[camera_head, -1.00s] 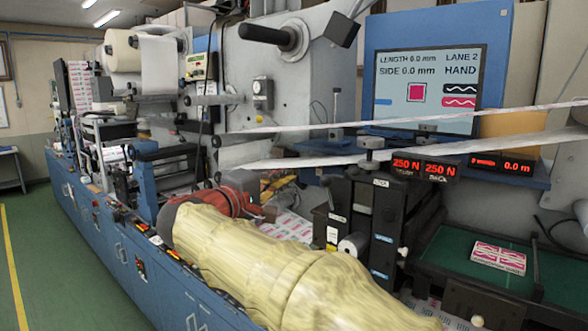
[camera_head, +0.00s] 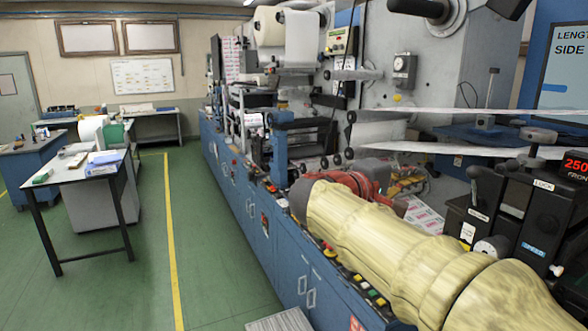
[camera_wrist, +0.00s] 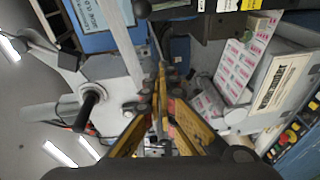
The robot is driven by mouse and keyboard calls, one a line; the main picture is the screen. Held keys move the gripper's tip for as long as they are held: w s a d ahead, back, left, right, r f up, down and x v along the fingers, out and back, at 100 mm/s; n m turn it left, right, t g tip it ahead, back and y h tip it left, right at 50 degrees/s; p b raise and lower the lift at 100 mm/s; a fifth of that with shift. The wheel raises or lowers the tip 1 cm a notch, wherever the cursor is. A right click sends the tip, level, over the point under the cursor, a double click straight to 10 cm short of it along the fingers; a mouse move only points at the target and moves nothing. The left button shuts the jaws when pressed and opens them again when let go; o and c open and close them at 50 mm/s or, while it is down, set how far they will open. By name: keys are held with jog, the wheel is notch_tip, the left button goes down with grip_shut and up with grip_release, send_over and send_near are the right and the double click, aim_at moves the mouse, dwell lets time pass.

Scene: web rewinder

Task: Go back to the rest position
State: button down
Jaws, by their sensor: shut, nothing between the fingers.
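My arm, in a pale yellow cover, reaches along the front of the blue web rewinder (camera_head: 270,220) in the head view. A red part is at its far end, and my fingertips are not clear there. In the wrist view my gripper (camera_wrist: 160,85) shows as two yellow-edged fingers that come together at the tips. It is shut and holds nothing. The rewinder's grey panel and rollers lie beyond the fingers, and a printed label web (camera_wrist: 245,55) is to their right.
A white web strand (camera_head: 470,148) runs across the machine at the right. A black control block (camera_head: 505,205) stands beside my arm. A white-topped table (camera_head: 80,170) stands at left. The green floor along the yellow line (camera_head: 174,250) is clear.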

jog(key=s+a+f+g+y, duration=0.2)
jog(key=s+f+y, duration=0.15)
jog(key=f, duration=0.65)
jog(key=s+a+f+g+y, duration=0.1)
jog(key=s+a+f+y, duration=0.2)
jog(key=f, duration=0.7)
jog(key=s+a+f+m+y, duration=0.2)
jog(key=s+a+f+y, duration=0.1)
jog(key=s, duration=0.8)
jog(key=s+a+f+m+y, duration=0.3)
jog(key=s+f+y, duration=0.2)
jog(key=s, duration=0.6)
jog(key=shift+s+f, duration=0.2)
jog(key=shift+f, duration=0.9)
